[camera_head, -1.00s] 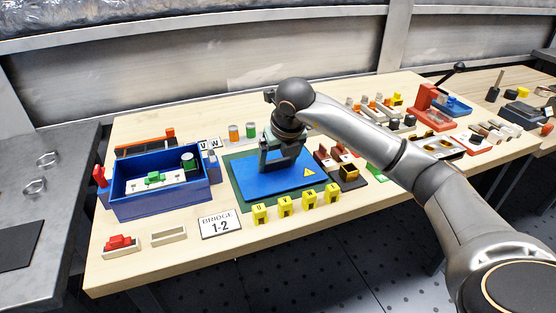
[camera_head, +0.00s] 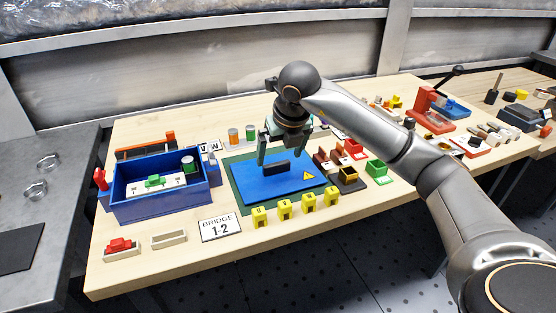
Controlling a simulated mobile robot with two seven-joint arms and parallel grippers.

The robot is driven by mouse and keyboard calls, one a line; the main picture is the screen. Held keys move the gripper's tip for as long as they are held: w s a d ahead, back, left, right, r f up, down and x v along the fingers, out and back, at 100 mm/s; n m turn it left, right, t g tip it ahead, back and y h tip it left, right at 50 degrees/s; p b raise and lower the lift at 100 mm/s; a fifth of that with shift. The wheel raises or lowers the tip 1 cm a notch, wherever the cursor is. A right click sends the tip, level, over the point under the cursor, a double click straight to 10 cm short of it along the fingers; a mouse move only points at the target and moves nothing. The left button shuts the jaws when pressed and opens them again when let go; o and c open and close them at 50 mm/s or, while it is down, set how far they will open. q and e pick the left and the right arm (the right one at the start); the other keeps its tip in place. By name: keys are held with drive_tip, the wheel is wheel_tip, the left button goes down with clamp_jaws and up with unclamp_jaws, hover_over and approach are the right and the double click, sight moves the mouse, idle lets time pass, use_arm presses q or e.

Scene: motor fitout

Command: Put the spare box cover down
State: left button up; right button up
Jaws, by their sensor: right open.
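The spare box cover (camera_head: 258,190) is a flat blue plate with a yellow warning triangle and a dark handle block (camera_head: 276,167) on top. It lies flat on a dark green mat (camera_head: 236,196) in the middle of the wooden table. My right gripper (camera_head: 276,157) is open just above the cover, with its fingers around or just above the handle; contact cannot be told. My left gripper is not in view.
A blue open box (camera_head: 165,205) with green parts inside stands left of the mat. Small coloured bins (camera_head: 376,168) stand to the right.

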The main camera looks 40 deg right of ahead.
drive_tip(key=v, duration=0.7)
drive_tip(key=shift+s+r+p, duration=0.2)
drive_tip(key=shift+r+p, duration=0.15)
drive_tip(key=shift+r, duration=0.05)
